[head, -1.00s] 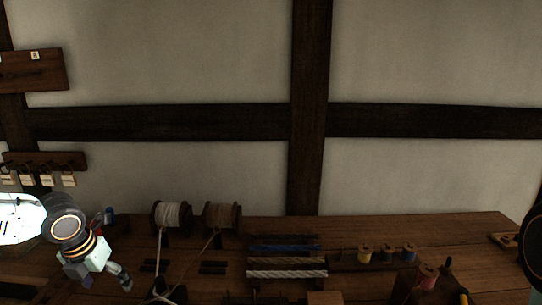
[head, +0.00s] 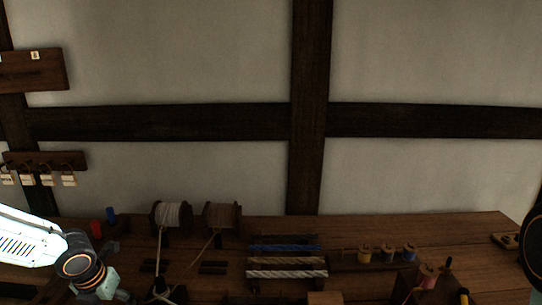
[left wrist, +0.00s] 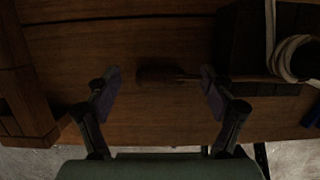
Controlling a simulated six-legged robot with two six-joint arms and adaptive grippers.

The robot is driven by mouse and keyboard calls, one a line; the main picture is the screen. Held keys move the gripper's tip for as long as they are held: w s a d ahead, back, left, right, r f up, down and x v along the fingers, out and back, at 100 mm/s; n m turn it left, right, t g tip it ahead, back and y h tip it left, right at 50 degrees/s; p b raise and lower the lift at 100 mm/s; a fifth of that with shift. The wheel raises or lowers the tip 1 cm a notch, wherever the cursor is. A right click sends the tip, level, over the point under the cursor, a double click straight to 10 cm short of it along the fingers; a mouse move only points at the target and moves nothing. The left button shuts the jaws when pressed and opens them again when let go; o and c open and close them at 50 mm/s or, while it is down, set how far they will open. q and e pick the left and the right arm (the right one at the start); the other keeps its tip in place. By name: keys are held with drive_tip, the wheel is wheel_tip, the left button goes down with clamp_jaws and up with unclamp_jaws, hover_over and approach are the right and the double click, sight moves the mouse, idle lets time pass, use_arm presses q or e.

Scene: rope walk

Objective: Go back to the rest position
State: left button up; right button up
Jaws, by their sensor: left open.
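My left gripper shows in the left wrist view (left wrist: 158,92) with its two fingers wide apart and nothing between them. Beyond the fingers lies the wooden bench top (left wrist: 180,50), with a small dark item (left wrist: 160,75) on it whose kind I cannot tell. In the head view my left arm comes in at the lower left, and its gripper end is low in the picture, partly cut off by the bottom edge. My right gripper is not in view; only a dark rounded shape shows at the right edge.
On the bench stand a white rope spool (head: 172,215), a brown rope spool (head: 221,216), a rack of rope samples (head: 287,262) and small thread spools (head: 365,254). Red (head: 97,229) and blue (head: 111,214) items stand near my left arm. Tags hang on the wall rack (head: 45,161).

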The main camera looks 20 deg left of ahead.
use_arm(q)
drive_tip(key=shift+f, duration=0.75)
wheel_tip(320, 180, up, 7)
drive_tip(key=p, duration=0.3)
drive_tip(key=shift+f+p, duration=0.15)
drive_tip(key=shift+p, duration=0.15)
drive_tip(key=shift+w+d+f+b, duration=0.2)
drive_tip(key=shift+d+b, duration=0.2)
drive_tip(key=shift+b, duration=0.45)
drive_tip(key=shift+w+d, duration=0.15)
drive_tip(key=shift+d, duration=0.05)
drive_tip(key=shift+r, duration=0.1)
drive_tip(key=shift+d, duration=0.1)
